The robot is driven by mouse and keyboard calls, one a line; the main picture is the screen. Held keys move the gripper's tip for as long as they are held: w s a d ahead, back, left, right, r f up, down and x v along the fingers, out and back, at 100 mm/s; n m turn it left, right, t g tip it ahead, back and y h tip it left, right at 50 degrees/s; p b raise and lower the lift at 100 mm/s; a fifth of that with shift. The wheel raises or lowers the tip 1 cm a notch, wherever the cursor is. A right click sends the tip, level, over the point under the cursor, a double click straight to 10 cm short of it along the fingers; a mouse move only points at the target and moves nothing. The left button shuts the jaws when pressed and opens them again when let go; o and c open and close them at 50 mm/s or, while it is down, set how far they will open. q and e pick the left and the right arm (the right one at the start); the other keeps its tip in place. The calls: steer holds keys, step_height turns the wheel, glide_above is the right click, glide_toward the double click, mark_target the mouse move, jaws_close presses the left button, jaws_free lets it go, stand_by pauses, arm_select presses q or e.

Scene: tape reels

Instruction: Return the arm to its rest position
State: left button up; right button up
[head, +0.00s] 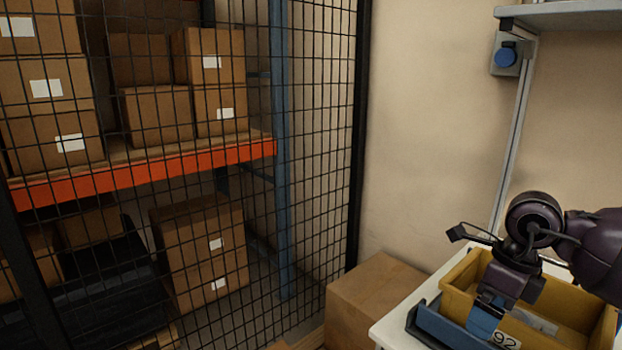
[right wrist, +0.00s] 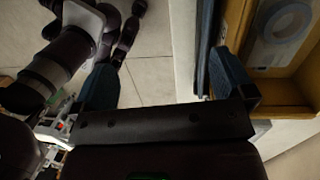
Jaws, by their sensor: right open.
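My right arm comes in from the right in the head view. Its gripper (head: 486,314) points down over the front edge of a yellow bin (head: 574,340), with a blue fingertip close to the bin's front wall. In the right wrist view the two blue fingers of this gripper (right wrist: 165,82) are wide apart, with floor and the table's edge between them and nothing held. A pale blue-ringed reel (right wrist: 283,20) lies inside the bin at the upper right of that view. My left gripper is in neither view.
The bin stands on a white table (head: 391,332) beside a blue tray (head: 433,328). A cardboard box (head: 372,298) is left of the table. A black mesh fence (head: 318,140) stands before shelves of boxes. A grey shelf (head: 575,14) overhangs the upper right.

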steer(key=s+a+f+y, duration=0.1)
steer(key=s+a+y, duration=0.1)
steer(key=a+y, duration=0.4)
steer(key=s+a+f+y, duration=0.1)
steer(key=s+a+y, duration=0.15)
steer(key=a, duration=0.55)
steer(key=a+r+m+t+y, duration=0.3)
steer(key=r+m+t+y, duration=0.2)
steer(key=m+t+y, duration=0.4)
steer(key=s+d+f+m+t+h, duration=0.1)
steer(key=d+f+m+t+h, duration=0.2)
steer(key=d+f+m+h, duration=0.65)
steer(key=d+f+m+t+h, duration=0.4)
steer(key=m+h, duration=0.7)
steer(key=m, duration=0.8)
steer(key=s+d+f+m+g, duration=0.1)
steer(key=s+f+m+g, duration=0.1)
steer(key=s+f+g, duration=0.35)
steer(key=s+d+f+m+g, duration=0.1)
steer(key=s+f+m+g, duration=0.15)
steer(key=s, duration=0.65)
steer(key=s+d+f+m+g, duration=0.1)
steer(key=s+f+m+g, duration=0.1)
steer(key=s+f+g, duration=0.4)
steer(key=w+f+t+y, duration=0.1)
steer(key=w+f+t, duration=0.5)
steer(key=f+t, duration=0.2)
steer(key=shift+w+a+f+n+t, duration=0.25)
steer(key=shift+f+n+t, duration=0.05)
steer(key=shift+t, duration=0.2)
